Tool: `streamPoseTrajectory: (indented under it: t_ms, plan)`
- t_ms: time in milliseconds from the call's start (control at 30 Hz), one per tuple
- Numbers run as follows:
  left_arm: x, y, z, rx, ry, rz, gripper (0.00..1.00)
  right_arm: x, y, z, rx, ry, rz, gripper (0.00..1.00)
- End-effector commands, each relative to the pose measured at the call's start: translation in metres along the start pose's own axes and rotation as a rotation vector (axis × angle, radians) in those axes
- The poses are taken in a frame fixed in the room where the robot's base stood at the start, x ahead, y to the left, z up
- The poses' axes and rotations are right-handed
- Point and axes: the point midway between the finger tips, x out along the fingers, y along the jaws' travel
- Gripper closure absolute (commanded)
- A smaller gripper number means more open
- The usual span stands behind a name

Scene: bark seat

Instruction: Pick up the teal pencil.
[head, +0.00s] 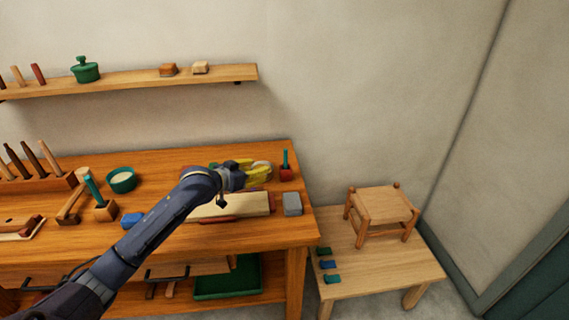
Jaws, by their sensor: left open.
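A thin teal stick, which looks like the teal pencil (286,158), stands upright in a small red holder (286,174) near the back right corner of the workbench. My left gripper (268,172), with yellow fingers, is open just left of the red holder. Its fingertips point toward the holder and look empty. A gap to the pencil is hard to judge from this angle. A second, thicker teal stick (93,190) leans in a wooden block (105,211) on the left of the bench. My right gripper is not in view.
On the workbench (270,232), a pale board (235,207) lies below my gripper, with a grey block (292,204) at its right. A green bowl (122,180) and a mallet (74,200) are farther left. A low table (400,262) with a stool (382,210) stands right.

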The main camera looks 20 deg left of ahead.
Motion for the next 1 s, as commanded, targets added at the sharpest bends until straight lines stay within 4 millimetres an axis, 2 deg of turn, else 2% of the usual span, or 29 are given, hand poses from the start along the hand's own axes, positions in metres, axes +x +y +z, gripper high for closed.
streamPoseTrajectory:
  t_ms: [600,800,1000]
  plan:
    - [0.099,-0.001,-0.001,-0.001,-0.001,-0.002,0.59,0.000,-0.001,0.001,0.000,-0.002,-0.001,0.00]
    - [0.115,-0.001,-0.001,0.001,-0.001,-0.002,0.59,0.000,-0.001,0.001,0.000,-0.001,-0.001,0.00]
    - [0.121,-0.001,-0.001,0.001,-0.001,-0.002,0.59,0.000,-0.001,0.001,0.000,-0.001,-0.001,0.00]
